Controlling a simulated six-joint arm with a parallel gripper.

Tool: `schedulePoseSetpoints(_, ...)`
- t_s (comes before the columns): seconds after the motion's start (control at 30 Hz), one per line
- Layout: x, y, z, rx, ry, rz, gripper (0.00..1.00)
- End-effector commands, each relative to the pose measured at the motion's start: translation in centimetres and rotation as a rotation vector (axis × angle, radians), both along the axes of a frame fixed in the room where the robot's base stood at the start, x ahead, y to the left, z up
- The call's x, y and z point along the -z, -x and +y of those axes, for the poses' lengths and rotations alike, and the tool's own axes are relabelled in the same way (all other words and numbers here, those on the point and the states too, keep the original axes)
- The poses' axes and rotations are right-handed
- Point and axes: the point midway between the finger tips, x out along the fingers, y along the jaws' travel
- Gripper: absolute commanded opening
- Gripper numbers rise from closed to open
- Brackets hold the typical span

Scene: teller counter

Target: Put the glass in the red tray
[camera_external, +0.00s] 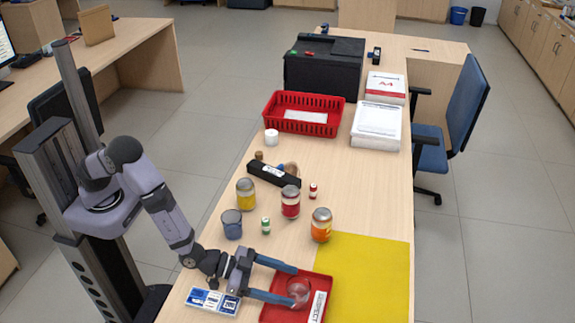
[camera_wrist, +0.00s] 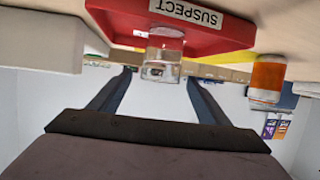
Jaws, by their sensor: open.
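A clear glass (camera_external: 299,291) stands in the red tray (camera_external: 268,314) with the "SUSPECT" label, at the near end of the counter. The glass looks upright on the tray floor. My gripper (camera_external: 297,286) is open, with one finger on each side of the glass. In the wrist view, which looks upside down, the glass (camera_wrist: 163,58) shows between and beyond the fingertips (camera_wrist: 158,76), with the red tray (camera_wrist: 115,17) above it. I cannot tell whether either finger touches the glass.
An orange jar (camera_external: 321,225), red jar (camera_external: 290,202), yellow jar (camera_external: 246,194) and bluish cup (camera_external: 232,225) stand behind the tray. A blue-and-white box (camera_external: 212,302) lies left of it. A yellow mat (camera_external: 365,275) lies right. A red basket (camera_external: 303,127) is farther back.

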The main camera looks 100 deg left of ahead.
Motion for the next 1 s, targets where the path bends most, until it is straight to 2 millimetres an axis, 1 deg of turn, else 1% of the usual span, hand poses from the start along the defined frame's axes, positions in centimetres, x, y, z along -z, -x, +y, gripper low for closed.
schedulePoseSetpoints(0.03,-0.2,0.7,-0.1,0.001,0.0,0.001,0.71)
schedulePoseSetpoints(0.1,-0.5,1.6,-0.2,0.001,0.0,0.0,0.71)
schedulePoseSetpoints(0.3,-1.2,3.3,-0.5,0.0,0.001,0.0,0.71)
schedulePoseSetpoints(0.43,-1.4,3.8,-0.5,0.0,0.001,-0.001,0.71)
schedulePoseSetpoints(0.67,-1.4,3.9,-0.5,0.0,0.001,0.0,0.71)
schedulePoseSetpoints(0.83,-1.4,4.3,-0.3,0.016,0.017,0.036,0.71)
schedulePoseSetpoints(0.97,-1.4,5.6,0.0,0.06,0.054,0.128,0.71)
schedulePoseSetpoints(1.0,-1.3,6.4,0.2,0.079,0.066,0.169,0.71)
